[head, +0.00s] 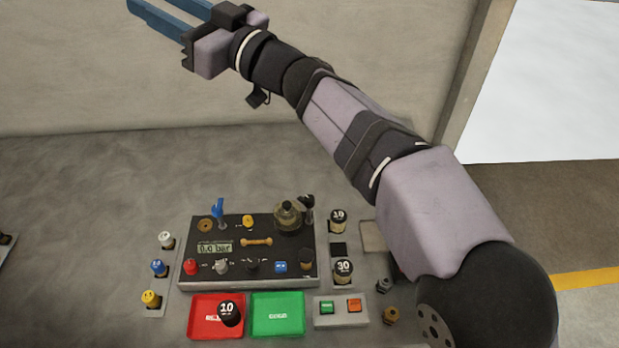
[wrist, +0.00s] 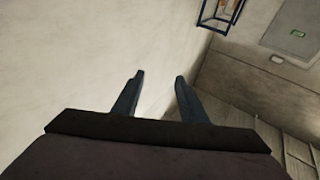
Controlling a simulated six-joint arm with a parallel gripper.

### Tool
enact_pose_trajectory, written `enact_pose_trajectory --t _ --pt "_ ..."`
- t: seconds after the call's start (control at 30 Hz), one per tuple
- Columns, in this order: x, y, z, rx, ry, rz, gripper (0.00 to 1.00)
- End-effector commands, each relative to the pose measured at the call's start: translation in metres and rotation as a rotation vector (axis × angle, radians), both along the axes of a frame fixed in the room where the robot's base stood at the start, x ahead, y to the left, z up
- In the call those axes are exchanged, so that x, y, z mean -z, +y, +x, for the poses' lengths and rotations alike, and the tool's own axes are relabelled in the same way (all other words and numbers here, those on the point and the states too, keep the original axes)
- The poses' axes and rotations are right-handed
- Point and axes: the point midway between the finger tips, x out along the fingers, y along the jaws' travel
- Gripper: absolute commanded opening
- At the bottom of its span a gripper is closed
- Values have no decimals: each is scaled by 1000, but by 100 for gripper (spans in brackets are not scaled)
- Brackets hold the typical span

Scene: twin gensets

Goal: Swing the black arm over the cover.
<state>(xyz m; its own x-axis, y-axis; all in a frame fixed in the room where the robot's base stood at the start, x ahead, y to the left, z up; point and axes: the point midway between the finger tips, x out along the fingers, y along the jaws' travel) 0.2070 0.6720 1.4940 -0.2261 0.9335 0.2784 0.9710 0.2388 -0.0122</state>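A dull brass-coloured round cover (head: 288,217) sits at the right rear of the dark control panel (head: 232,262). A small black arm or lever (head: 307,204) stands at its right rear side, with its dark end raised. I cannot tell exactly how the two join or whether they touch. My gripper (head: 175,10) is high up at the upper left, far from the panel and in front of the wall. Its two blue fingers are apart and empty in the wrist view (wrist: 160,78). The cover and the black arm do not show in the wrist view.
Black "10" (head: 338,220) and "30" (head: 343,270) pieces stand right of the panel. A blue lever (head: 218,212) rises at its left rear. Coloured knobs (head: 158,268) stand left.

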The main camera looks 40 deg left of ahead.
Motion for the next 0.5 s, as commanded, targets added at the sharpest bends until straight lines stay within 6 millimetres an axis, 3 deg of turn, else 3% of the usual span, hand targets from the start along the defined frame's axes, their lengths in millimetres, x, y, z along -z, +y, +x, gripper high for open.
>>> enact_pose_trajectory --t 0.1,0.17,0.3,0.4,0.5 --pt "35 6 62 230 140 -109 39" --pt "62 5 90 337 205 -184 39" --pt "144 -11 139 557 342 -408 39" --pt "205 -35 157 680 423 -595 39" --pt "261 -65 161 771 485 -795 39"
